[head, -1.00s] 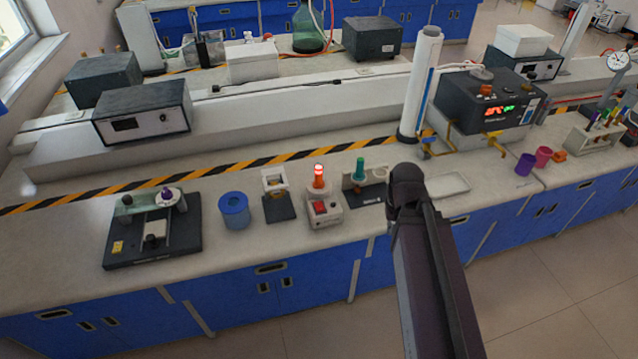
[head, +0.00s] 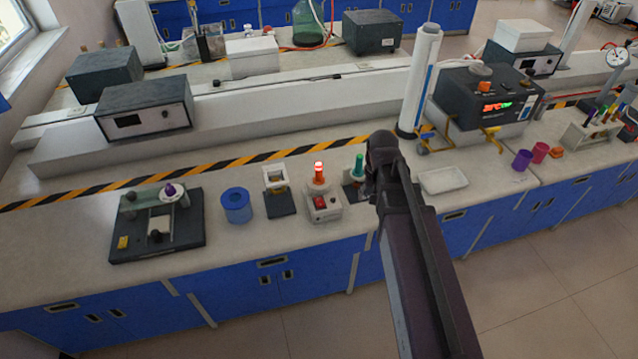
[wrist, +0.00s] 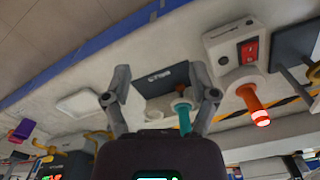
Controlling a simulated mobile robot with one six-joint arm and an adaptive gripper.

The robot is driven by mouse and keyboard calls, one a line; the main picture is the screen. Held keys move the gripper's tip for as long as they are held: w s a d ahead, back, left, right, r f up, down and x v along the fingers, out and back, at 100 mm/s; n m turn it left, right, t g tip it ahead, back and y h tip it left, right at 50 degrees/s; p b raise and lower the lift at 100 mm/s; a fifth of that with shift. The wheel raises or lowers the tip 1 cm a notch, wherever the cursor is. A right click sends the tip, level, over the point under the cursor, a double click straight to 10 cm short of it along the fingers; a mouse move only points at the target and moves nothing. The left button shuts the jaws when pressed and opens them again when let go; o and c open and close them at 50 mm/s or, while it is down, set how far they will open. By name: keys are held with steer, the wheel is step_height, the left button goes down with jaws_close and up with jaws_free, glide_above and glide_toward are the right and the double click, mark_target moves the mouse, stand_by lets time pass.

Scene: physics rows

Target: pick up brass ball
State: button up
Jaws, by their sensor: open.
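I cannot pick out a brass ball with certainty. In the wrist view a small brownish rounded thing (wrist: 181,91) shows at a pale stand with a teal upright piece (wrist: 184,119); it may be the ball, but it is too small to tell. The stand's dark base plate (wrist: 160,82) lies on the bench beyond my fingers. My gripper (wrist: 160,80) is open, its two fingers apart on either side of this plate in the picture, with nothing held. In the head view my arm's end covers part of the stand, whose green top (head: 359,162) shows just left of it.
A burner-like unit with a glowing orange top (head: 319,178) stands close left of the stand. A white tray (head: 443,180) lies to the right. A tall white cylinder (head: 419,82) rises behind. A blue round pot (head: 236,205) sits farther left.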

steer(key=w+a+r+m+p, duration=0.2)
steer(key=w+a+r+p, duration=0.25)
steer(key=w+a, duration=0.5)
step_height(320, 180, up, 3)
steer(key=m+p, duration=0.1)
steer(key=p, duration=0.1)
glide_above(319, 171)
steer(key=w, duration=0.1)
steer(key=shift+w+a+r, duration=0.15)
steer(key=shift+a+r, duration=0.05)
steer(key=shift+f, duration=0.1)
step_height(319, 171, down, 8)
steer(key=b, duration=0.8)
steer(key=shift+f, duration=0.2)
steer(key=shift+f+b, duration=0.1)
steer(key=shift+b, duration=0.2)
steer(key=shift+d+f+b, duration=0.15)
steer(key=shift+f+b, duration=2.35)
steer(key=shift+f, duration=0.05)
jaws_close()
